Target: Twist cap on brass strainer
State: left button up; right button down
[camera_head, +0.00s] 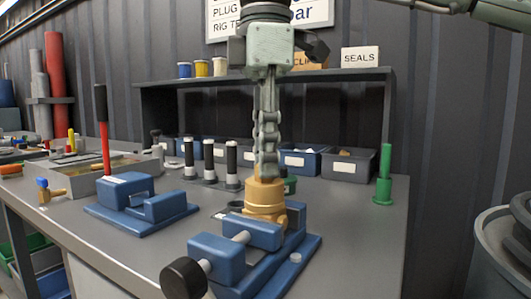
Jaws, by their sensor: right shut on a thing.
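The brass strainer (265,212) stands upright in the blue vise (218,258) at the front middle of the bench. My right gripper (266,176) comes straight down from above. Its fingers are shut at the strainer's top, on a brass-coloured piece that looks like the cap. The fingers hide most of this piece, so I cannot tell how it sits on the strainer's rim. My left gripper is not in view.
The vise's black knob (183,279) sticks out at the front. A second blue fixture (140,207) is on the left. Black-and-white cylinders (231,165) and blue bins (302,161) stand behind. A green fitting (383,180) is on the right, with bare bench around it.

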jog(key=shift+m+b, duration=0.6)
jog(key=shift+m, duration=0.6)
jog(key=shift+m+b, duration=0.3)
jog(key=shift+m, duration=1.4)
jog(key=c, duration=1)
grip_release()
jog(key=shift+c, duration=0.2)
jog(key=shift+r, duration=0.1)
